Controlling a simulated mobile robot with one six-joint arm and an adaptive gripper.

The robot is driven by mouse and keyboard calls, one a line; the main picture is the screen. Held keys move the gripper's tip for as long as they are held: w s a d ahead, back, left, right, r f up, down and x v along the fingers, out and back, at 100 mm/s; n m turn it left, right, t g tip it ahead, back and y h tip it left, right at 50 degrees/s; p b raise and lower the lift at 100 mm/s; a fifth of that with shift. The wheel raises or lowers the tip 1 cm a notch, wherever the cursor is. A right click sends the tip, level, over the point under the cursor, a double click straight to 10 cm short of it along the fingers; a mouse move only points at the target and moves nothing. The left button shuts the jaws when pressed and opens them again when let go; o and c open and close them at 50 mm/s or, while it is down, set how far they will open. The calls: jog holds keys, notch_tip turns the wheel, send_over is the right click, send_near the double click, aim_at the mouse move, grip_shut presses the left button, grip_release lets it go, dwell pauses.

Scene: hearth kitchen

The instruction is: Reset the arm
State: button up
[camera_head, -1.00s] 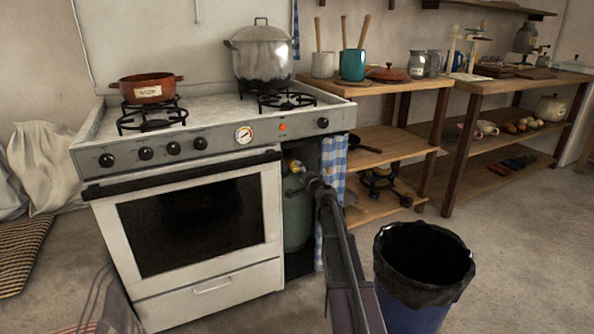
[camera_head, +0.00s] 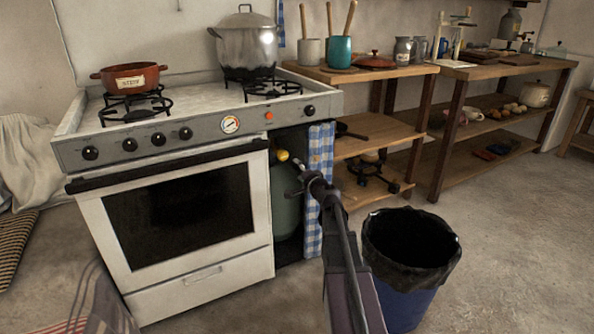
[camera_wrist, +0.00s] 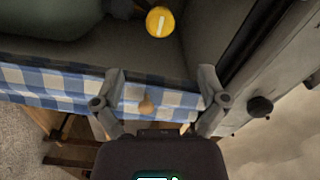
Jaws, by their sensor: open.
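My gripper (camera_head: 300,164) is in front of the open bay beside the stove, at the end of my arm. In the wrist view its two fingers (camera_wrist: 161,82) are spread wide apart with nothing held between them. A green gas cylinder (camera_head: 287,205) stands in the bay, with a yellow knob (camera_head: 282,155) on top. In the wrist view the yellow knob (camera_wrist: 160,22) lies beyond the fingertips, apart from them. A blue-and-white checked curtain (camera_head: 319,190) hangs at the bay's right side. It also crosses behind the fingers in the wrist view (camera_wrist: 60,82).
The white stove (camera_head: 90,225) stands left, with a red pot (camera_head: 128,78) and a large steel pot (camera_head: 247,48) on top. A lined blue bin (camera_head: 410,250) stands close right of my arm. Wooden shelves (camera_head: 375,135) line the wall. Floor at right is clear.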

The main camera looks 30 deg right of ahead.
jog(key=s+a+f+n+g+y+p, duration=0.1)
jog(key=s+a+n+g+y+p, duration=0.15)
jog(key=a, duration=0.55)
jog(key=s+a+f+n+g+y+p, duration=0.1)
jog(key=s+a+f+n+g+p, duration=0.2)
jog(key=a, duration=0.5)
jog(key=s+a+n+g+y+p, duration=0.1)
jog(key=s+a+n+g+y, duration=0.15)
jog(key=s+a+n, duration=0.4)
jog(key=s+a+f+n+g+h+p, duration=0.1)
jog(key=s+a+g+h+p, duration=0.2)
jog(key=s+g, duration=0.35)
jog(key=s+a+f+n+g+h+p, duration=0.1)
jog(key=s+a+g+h+p, duration=0.2)
jog(key=s, duration=0.7)
notch_tip(320, 180, up, 38)
jog(key=p, duration=3.7)
jog(key=shift+d+f+h+p, duration=0.2)
jog(key=shift+d+h+p, duration=0.1)
jog(key=shift+d, duration=0.05)
jog(key=shift+s+g, duration=0.1)
jog(key=shift+g, duration=0.15)
